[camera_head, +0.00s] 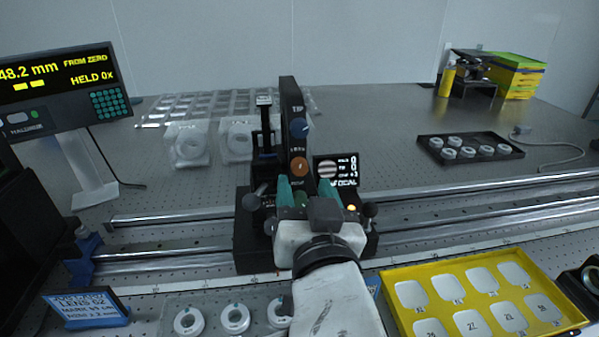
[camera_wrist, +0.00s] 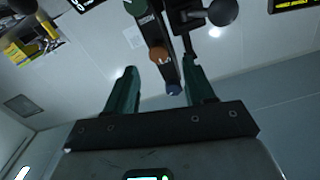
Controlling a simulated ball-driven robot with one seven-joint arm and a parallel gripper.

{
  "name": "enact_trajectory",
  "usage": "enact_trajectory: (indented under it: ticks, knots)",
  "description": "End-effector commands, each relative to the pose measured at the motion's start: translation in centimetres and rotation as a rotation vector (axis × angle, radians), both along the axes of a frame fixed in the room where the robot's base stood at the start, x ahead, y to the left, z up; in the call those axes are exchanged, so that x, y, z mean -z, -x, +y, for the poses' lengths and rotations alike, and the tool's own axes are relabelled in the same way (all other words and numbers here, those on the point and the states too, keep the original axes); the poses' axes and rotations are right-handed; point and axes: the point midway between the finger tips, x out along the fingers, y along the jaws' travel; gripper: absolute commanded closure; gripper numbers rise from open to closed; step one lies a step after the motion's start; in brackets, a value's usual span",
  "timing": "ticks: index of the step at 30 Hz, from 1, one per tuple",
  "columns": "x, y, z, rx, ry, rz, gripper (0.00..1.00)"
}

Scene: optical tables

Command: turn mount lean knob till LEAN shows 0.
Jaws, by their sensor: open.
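The mount (camera_head: 291,95) is an upright black plate on a dark carriage on the rails. It carries a blue knob (camera_head: 300,128) under a TIP label, an orange knob (camera_head: 299,166) under a small label that looks like LEAN, and a green knob lower down. My gripper (camera_head: 303,182) is open, its two teal fingers just in front of the plate near the orange knob. In the wrist view the orange knob (camera_wrist: 158,54) appears between the fingertips, with no contact visible. A small black display (camera_head: 336,170) stands right of the mount; its figures are too small to read surely.
Metal rails (camera_head: 460,196) cross the table. A yellow tray (camera_head: 392,308) lies front right, and ring-shaped lenses (camera_head: 235,319) sit front left. A large readout (camera_head: 58,92) showing 48.2 mm stands left.

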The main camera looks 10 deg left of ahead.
Motion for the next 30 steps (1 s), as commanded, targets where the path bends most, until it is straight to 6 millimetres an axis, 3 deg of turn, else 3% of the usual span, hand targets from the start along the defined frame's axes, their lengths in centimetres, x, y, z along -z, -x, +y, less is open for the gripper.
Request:
enact_trajectory:
  ticks: [3, 9, 21, 30]
  knots:
    - [-0.1, -2.1, 0.5, 0.003, 0.000, 0.001, 0.46]
    - [0.0, -4.1, 1.1, 0.002, 0.001, 0.001, 0.46]
    - [0.1, -4.6, 1.3, 0.001, 0.001, 0.001, 0.47]
    - [0.1, -4.6, 1.3, 0.002, 0.002, 0.002, 0.76]
